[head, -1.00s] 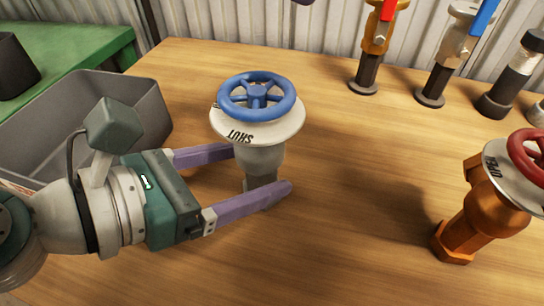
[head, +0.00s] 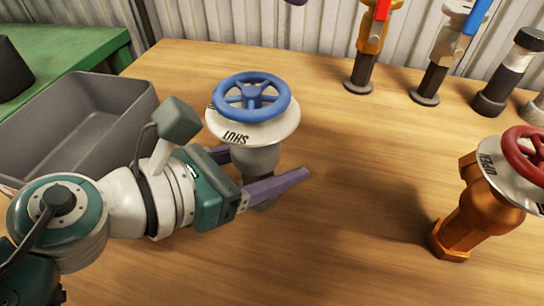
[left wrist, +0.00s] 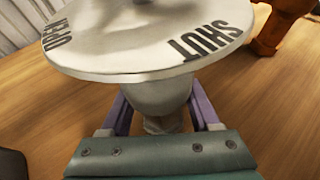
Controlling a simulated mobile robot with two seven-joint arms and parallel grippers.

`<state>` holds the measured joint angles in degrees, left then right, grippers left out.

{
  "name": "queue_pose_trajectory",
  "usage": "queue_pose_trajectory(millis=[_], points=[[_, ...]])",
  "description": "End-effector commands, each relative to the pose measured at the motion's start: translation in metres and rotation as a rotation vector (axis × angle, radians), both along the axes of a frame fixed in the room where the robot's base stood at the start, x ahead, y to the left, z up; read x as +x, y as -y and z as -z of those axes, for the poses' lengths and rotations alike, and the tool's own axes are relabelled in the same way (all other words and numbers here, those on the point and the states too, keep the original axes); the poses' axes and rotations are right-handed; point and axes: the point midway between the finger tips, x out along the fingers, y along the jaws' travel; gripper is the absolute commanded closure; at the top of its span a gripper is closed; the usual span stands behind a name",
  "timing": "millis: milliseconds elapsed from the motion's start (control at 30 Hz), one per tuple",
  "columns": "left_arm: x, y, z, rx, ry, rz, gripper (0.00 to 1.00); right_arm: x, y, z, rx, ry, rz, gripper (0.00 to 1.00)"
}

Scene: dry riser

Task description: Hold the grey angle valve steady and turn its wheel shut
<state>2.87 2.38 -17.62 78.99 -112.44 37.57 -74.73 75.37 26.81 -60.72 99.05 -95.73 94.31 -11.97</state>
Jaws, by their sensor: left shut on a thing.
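The grey angle valve (head: 262,160) stands upright on the wooden bench, with a blue wheel (head: 249,97) above a pale disc (head: 268,129) marked SHUT. In the left wrist view the disc (left wrist: 140,45) also shows part of a second word, and the valve's grey body (left wrist: 158,98) sits between the fingers. My left gripper (head: 262,178) is shut on the valve body below the disc, one purple finger on each side. The valve's foot is mostly hidden behind the near finger. My right gripper is not clearly seen; only a small dark purple bit shows at the top edge.
An orange valve (head: 482,212) with a red wheel (head: 527,156) stands at the right. Several fittings with levers, including a brass one (head: 371,45), line the back. A grey bin (head: 92,135) sits at the left. The bench between the two valves is clear.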

Motion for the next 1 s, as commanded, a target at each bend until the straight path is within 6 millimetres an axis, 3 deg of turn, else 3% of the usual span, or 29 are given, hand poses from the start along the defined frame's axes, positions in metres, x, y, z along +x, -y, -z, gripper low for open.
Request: queue_pose_trajectory(millis=[33, 400, 1000], points=[[0.0001, 0.0, -0.0003, -0.001, 0.001, 0.0, 0.6, 0.0, 0.0, 0.0, 0.0, 0.0, 0.0, 0.5], [0.0003, 0.0, -0.0007, -0.002, 0.001, 0.0, 1.0, 0.0, 0.0, -0.0001, 0.0, 0.0, 0.0, 0.5], [0.0008, 0.0003, -0.0018, -0.003, 0.003, -0.001, 1.0, 0.0, 0.0001, -0.0002, 0.0, 0.0, 0.0, 0.5]])
